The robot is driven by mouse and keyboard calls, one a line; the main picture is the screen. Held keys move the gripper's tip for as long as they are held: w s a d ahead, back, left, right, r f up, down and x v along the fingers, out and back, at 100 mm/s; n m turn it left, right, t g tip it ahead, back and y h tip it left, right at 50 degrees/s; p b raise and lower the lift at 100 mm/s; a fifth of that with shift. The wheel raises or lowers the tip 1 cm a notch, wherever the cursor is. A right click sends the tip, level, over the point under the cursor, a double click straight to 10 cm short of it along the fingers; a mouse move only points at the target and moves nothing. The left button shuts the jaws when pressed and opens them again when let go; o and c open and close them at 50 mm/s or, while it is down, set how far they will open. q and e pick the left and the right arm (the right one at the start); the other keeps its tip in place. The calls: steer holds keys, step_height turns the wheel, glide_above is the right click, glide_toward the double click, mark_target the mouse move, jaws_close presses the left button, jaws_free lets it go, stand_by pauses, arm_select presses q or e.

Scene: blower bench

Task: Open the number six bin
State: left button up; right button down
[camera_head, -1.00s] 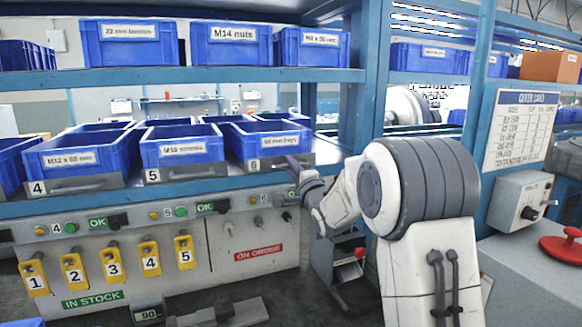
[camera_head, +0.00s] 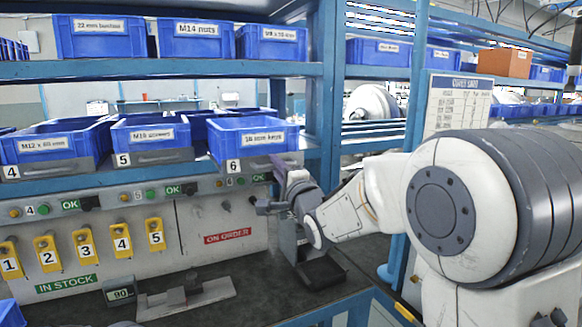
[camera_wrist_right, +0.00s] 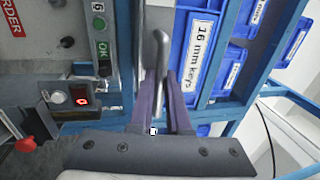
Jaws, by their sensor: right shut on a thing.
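The number six bin (camera_head: 280,140) is a blue bin labelled "16 mm keys". It sits on a grey tray (camera_head: 234,167) marked 6, at the right end of the middle shelf. The tray stands out further forward than trays 5 and 4. My right gripper (camera_head: 280,166) is at the right part of the tray's front. In the right wrist view its two purple fingers (camera_wrist_right: 162,112) are shut on a grey bar handle (camera_wrist_right: 160,55), beside the "16 mm keys" label. My left gripper is not in view.
Bins five (camera_head: 152,133) and four (camera_head: 55,140) stand to the left. A panel with OK lights (camera_head: 174,190) and yellow numbered tags (camera_head: 122,236) lies below. The bench top (camera_head: 250,290) has free room in front.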

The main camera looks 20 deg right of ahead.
steer(key=shift+s+f, duration=0.1)
steer(key=shift+s, duration=0.1)
steer(key=c, duration=1.2)
jaws_free()
steer(key=shift+o, duration=0.2)
steer(key=shift+s, duration=0.1)
steer(key=b+v, duration=0.1)
steer(key=v, duration=0.9)
steer(key=shift+s, duration=0.1)
